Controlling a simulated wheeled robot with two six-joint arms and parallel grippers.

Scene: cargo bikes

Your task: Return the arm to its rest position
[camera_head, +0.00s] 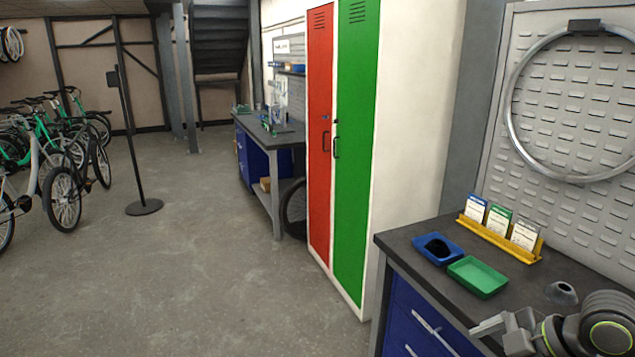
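My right gripper (492,330) shows at the bottom right, with its dark arm coming in from the right edge. It is over or beside the front part of the dark workbench top (402,240). Its fingers are seen at an angle, so I cannot tell whether they are open or shut. I see nothing clearly held in it. My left gripper is not in view.
On the workbench are a blue tray (424,256) with a black item, an empty green tray (489,289), a yellow card holder (487,236) and a small dark object (562,293). Red (319,150) and green (352,200) lockers stand left.

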